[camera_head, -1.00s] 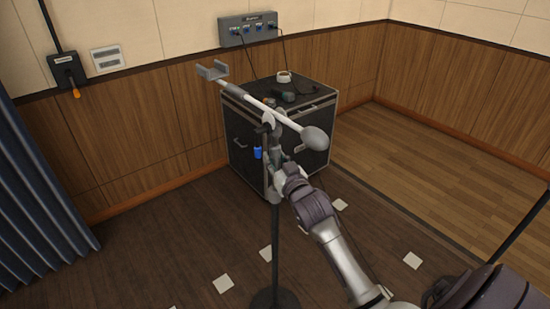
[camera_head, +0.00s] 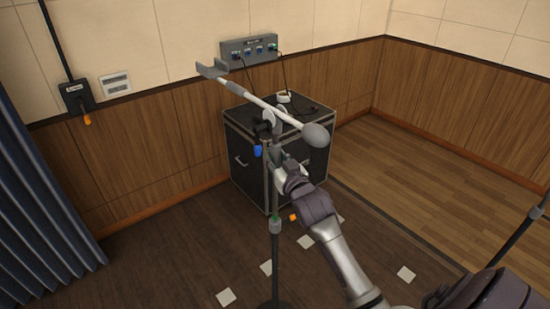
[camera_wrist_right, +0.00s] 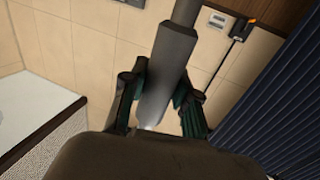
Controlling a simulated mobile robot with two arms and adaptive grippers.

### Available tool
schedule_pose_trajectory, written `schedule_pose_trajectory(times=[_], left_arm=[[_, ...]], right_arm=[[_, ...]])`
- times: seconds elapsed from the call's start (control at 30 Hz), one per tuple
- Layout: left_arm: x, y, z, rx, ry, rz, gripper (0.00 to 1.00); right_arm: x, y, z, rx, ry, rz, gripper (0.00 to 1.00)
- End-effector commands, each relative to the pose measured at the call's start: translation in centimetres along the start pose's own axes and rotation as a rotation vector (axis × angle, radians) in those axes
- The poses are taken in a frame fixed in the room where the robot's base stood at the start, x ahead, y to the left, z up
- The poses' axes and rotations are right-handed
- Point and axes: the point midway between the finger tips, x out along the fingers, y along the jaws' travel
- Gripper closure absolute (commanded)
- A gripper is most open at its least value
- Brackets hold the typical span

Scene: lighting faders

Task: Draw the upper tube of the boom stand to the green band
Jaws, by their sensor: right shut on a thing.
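The boom stand rises in front of the black case in the head view. Its upper tube (camera_head: 275,196) stands upright above a collar (camera_head: 275,226) with an orange knob (camera_head: 293,217). A greenish tint shows near the collar, too small to read clearly as a band. The lower tube (camera_head: 275,265) runs down to the floor. The white boom (camera_head: 262,105) is tilted across the top. My right gripper (camera_head: 277,163) is shut on the stand's upper part, below the boom; its fingers (camera_wrist_right: 160,88) flank a grey tube (camera_wrist_right: 172,55) in the wrist view. My left gripper is out of view.
A black case (camera_head: 245,155) stands behind the stand, with a cable and a white roll (camera_head: 283,97) on top. A socket panel (camera_head: 249,50) is on the wall. A blue curtain (camera_head: 45,190) hangs at left. Another stand's pole (camera_head: 515,237) is at right.

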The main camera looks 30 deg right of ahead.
Motion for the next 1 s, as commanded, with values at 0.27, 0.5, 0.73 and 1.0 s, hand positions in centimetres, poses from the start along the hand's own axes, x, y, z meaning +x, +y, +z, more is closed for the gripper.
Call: schedule_pose_trajectory(times=[0.27,0.5,0.73,1.0], left_arm=[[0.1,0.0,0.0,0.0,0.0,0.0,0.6],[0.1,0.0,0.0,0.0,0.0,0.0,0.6],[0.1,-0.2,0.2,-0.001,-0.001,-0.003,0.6],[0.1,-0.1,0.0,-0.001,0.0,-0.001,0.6]], right_arm=[[0.1,0.1,-0.9,-0.002,0.023,0.001,0.62],[0.0,0.0,-0.4,-0.001,0.013,0.0,0.44],[-0.3,0.0,-0.2,0.0,0.008,0.0,0.44],[-5.0,0.0,0.0,-0.001,0.006,0.0,0.44]])
